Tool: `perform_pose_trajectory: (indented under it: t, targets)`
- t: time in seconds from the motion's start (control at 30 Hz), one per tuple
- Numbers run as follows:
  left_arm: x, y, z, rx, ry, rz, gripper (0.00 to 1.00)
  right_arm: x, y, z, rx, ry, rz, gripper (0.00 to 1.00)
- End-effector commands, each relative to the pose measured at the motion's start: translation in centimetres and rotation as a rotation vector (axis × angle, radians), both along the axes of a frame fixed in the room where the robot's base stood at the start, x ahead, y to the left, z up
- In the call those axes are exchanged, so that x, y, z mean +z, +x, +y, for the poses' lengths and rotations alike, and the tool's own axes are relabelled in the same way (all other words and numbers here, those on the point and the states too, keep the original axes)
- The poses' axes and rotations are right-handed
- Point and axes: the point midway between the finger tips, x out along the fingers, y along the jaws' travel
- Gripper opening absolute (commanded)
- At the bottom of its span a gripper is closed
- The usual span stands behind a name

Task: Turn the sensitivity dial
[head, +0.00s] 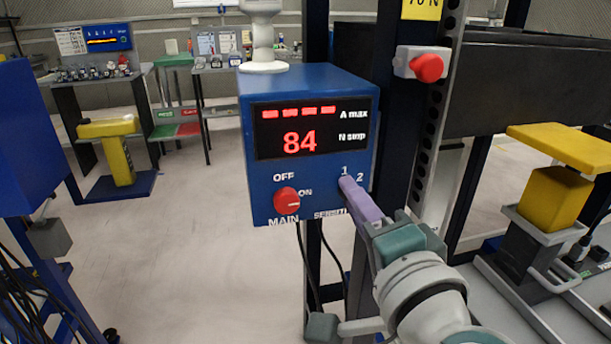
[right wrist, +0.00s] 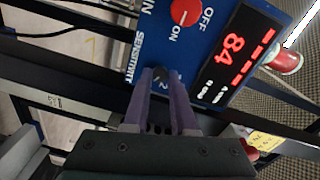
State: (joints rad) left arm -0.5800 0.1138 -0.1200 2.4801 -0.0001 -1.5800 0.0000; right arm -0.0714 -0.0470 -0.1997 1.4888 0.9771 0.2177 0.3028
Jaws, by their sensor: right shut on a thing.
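The blue control box (head: 310,90) has a red display reading 84 and stands in the middle of the head view. Its sensitivity dial is hidden behind my gripper in the head view, by the marks 1 and 2. In the right wrist view the dark dial (right wrist: 160,76) shows between my fingertips. My right gripper (head: 350,187) has its purple fingers at the lower right of the box face, shut on the dial; it also shows in the right wrist view (right wrist: 161,80). My left gripper is not in view.
A red MAIN knob (head: 286,200) sits left of the dial on the same face. A red push button (head: 428,67) is on the dark post to the right. A yellow block fixture (head: 553,198) stands at the right. Open floor (head: 185,240) lies left of the box.

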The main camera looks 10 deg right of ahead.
Motion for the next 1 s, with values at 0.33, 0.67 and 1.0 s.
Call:
perform_pose_trajectory:
  t: [0.33, 0.67, 1.0]
  targets:
    - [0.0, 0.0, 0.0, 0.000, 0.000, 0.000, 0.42, 0.0, 0.0, 0.0, 0.000, 0.000, -0.001, 0.53]
    - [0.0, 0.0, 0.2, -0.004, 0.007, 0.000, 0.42, 0.0, -0.4, 0.0, 0.000, -0.001, 0.000, 0.54]
    - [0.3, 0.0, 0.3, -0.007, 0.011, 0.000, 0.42, 0.1, -6.2, -0.1, 0.000, -0.001, 0.003, 0.54]
